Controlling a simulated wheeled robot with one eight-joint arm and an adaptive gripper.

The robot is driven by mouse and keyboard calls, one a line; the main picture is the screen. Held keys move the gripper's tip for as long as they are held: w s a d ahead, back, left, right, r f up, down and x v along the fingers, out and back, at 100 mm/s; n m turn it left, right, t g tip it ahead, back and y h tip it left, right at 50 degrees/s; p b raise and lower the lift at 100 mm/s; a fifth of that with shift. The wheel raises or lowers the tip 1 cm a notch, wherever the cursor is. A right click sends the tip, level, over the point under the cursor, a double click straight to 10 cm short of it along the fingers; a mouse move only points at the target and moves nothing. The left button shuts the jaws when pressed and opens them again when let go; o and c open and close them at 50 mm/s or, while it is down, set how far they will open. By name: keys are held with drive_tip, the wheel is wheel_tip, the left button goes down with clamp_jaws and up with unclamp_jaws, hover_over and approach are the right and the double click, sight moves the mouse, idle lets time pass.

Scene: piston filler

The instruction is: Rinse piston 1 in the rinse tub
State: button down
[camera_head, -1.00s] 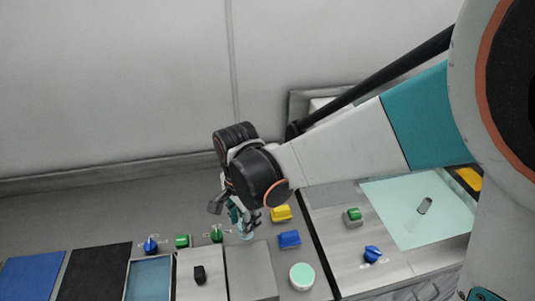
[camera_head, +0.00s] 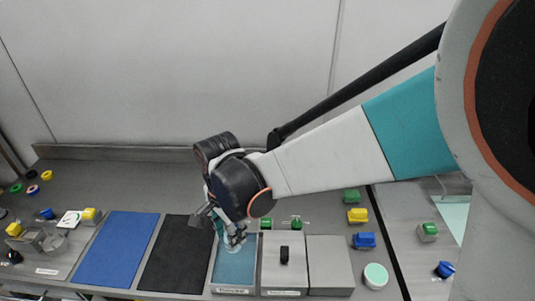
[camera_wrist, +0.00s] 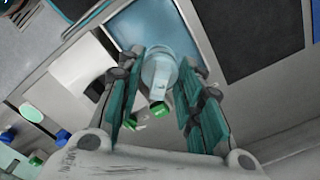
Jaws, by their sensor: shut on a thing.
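My gripper (camera_head: 234,238) is shut on a pale translucent piston (camera_wrist: 159,70), which sits between its teal fingers in the wrist view. The rinse tub (camera_head: 234,278) is a grey-rimmed rectangular tub with a blue inside, at the lower middle of the head view. My gripper and the piston are over the tub's far end in the head view. The tub's blue inside (camera_wrist: 190,28) lies behind the piston in the wrist view. I cannot tell whether the piston touches the water.
A black mat (camera_head: 176,255) and a blue mat (camera_head: 116,250) lie left of the tub. Green knobs (camera_head: 296,223) stand close behind. A round mint-topped piece (camera_head: 375,275) is farther right.

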drive_tip(key=shift+f+b, duration=3.8)
drive_tip(key=shift+f, duration=1.3)
drive_tip(key=shift+s, duration=0.6)
drive_tip(key=shift+w, duration=0.15)
drive_tip(key=shift+w+d, duration=0.1)
drive_tip(key=shift+w, duration=1)
drive_tip(key=shift+s, duration=0.1)
drive_tip(key=shift+s, duration=1.2)
drive_tip(key=shift+w, duration=0.2)
